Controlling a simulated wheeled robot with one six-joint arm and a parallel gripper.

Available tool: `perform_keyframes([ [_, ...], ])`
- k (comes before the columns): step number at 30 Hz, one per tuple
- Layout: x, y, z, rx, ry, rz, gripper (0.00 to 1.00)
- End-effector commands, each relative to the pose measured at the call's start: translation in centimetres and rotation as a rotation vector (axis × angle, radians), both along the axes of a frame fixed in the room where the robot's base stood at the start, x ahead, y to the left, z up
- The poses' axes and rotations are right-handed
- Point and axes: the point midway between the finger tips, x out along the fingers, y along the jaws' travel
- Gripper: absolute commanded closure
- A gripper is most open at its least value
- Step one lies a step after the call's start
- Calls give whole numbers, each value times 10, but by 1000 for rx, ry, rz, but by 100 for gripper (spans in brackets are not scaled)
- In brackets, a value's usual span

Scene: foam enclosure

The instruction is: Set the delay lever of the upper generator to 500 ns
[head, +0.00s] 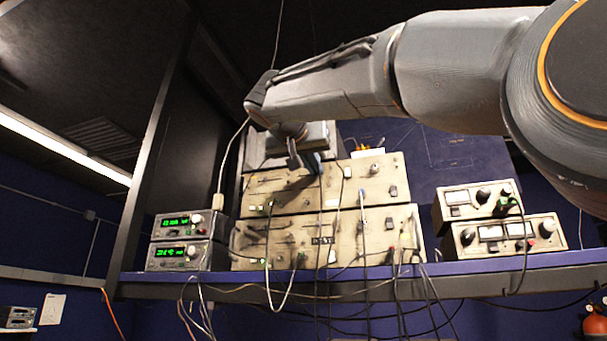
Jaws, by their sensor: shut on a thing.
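The upper generator (375,187) is a worn beige box with knobs, switches and plugged cables on its front panel. It sits on a similar lower generator (285,254) on the shelf. My gripper (313,168) reaches down from above to the upper part of the upper generator's front panel, left of the panel's right-hand knob. It is shut on a small control there, which I take for the delay lever. The lever itself is hidden by the fingers, and its scale and setting cannot be read from this view.
Two small units with green displays (182,225) stand at the left. Two metered boxes (505,237) stand at the right. Several cables hang across the generators' fronts and over the purple shelf edge (450,268). A dark upright panel (165,130) bounds the left side.

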Motion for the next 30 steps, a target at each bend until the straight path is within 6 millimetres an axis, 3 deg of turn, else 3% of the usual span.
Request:
perform_keyframes([
  [4, -5, -13, -1, -1, -3, 0, 100],
  [12, -5, -14, 1, -1, -2, -1, 100],
  [16, -5, -14, 1, -1, -2, -1, 74],
  [25, -6, -12, 0, -1, -2, 1, 74],
  [30, -21, -6, -1, 1, -4, 4, 74],
])
